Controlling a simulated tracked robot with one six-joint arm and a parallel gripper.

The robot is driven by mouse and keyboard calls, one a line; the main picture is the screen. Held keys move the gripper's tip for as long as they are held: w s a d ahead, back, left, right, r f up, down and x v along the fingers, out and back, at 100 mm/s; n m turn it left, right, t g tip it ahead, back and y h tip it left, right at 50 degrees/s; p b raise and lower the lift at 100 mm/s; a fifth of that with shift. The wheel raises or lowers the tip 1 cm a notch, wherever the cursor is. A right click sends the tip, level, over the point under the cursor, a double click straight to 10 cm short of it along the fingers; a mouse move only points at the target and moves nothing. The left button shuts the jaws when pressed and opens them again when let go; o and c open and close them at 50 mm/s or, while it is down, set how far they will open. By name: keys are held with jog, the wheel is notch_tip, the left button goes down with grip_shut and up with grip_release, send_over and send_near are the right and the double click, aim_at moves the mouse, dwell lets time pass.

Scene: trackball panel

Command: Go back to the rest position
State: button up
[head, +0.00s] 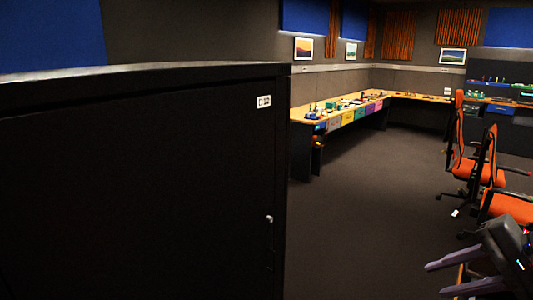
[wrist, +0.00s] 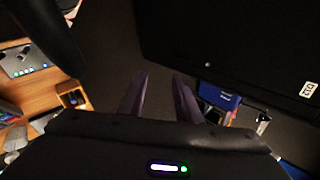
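My gripper (head: 435,280) is at the lower right of the head view, its two purplish fingers apart and pointing left. In the wrist view my gripper (wrist: 160,77) also shows its fingers spread, with only dark floor between them. It holds nothing and touches nothing that I can see. A grey panel (wrist: 22,68) with small lit buttons lies on a wooden desk at the left of the wrist view. I cannot make out its details.
A tall black cabinet (head: 150,180) labelled D12 fills the left of the head view; it also shows at the wrist view's upper right (wrist: 225,45). Orange chairs (head: 490,175) stand at the right. A long bench (head: 345,107) lines the far wall. The middle floor (head: 375,210) is clear.

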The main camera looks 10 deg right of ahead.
jog(key=w+a+f+n+g+h, duration=0.1)
jog(key=w+a+f+n+g, duration=0.15)
jog(key=a, duration=0.35)
jog(key=w+a+f+n+g+h, duration=0.1)
jog(key=w+a+f+n, duration=0.15)
jog(key=a, duration=0.35)
jog(key=s+a+f+n+t+h, duration=0.1)
jog(key=s+a+f+n, duration=0.1)
jog(key=s+a+n, duration=0.1)
jog(key=s+a+f+n+t+h, duration=0.1)
jog(key=s+a+f+n, duration=0.1)
jog(key=a, duration=0.6)
jog(key=s+n, duration=0.1)
jog(key=n, duration=0.1)
jog(key=shift+a+n, duration=0.2)
jog(key=shift+n, duration=0.2)
jog(key=shift+d+f, duration=0.1)
